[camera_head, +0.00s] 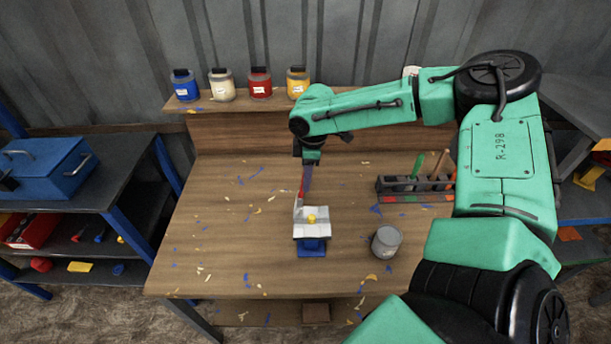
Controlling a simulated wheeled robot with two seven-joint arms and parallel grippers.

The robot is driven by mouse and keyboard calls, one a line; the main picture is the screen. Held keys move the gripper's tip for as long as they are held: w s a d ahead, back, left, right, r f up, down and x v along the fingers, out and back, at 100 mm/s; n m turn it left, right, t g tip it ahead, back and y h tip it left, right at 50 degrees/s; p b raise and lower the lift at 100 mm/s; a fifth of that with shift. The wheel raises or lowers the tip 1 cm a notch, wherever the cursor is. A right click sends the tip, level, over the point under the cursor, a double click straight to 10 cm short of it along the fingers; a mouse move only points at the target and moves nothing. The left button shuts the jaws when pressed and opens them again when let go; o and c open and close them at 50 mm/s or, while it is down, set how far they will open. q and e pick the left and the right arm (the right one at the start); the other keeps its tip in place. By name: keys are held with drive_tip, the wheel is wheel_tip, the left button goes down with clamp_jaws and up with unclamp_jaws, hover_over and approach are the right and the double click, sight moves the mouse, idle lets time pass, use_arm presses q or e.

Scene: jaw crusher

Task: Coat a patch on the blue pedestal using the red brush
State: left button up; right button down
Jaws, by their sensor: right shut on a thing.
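The blue pedestal (311,248) stands on the wooden workbench near its middle; its blue lower part shows, with a white or grey block (305,230) and a small yellow piece (311,217) on top. My right gripper (305,180) comes down from above, just behind the pedestal. It is shut on a thin red thing, seemingly the red brush (301,184), which points down toward the back left of the block. Whether the brush tip touches the block cannot be told. My left gripper is not in view.
A rack (400,187) with green- and orange-handled tools stands at the right. A grey metal can (386,241) stands right of the pedestal. Blue, white, red and yellow paint jars (260,84) line the back shelf. Chips litter the bench; its left side is otherwise free.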

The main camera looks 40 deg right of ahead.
drive_tip(key=shift+d+f, duration=0.1)
drive_tip(key=shift+f, duration=0.55)
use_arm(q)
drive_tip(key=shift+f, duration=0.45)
use_arm(e)
drive_tip(key=shift+w+r, duration=0.1)
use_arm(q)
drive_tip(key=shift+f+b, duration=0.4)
use_arm(e)
drive_tip(key=shift+f, duration=0.5)
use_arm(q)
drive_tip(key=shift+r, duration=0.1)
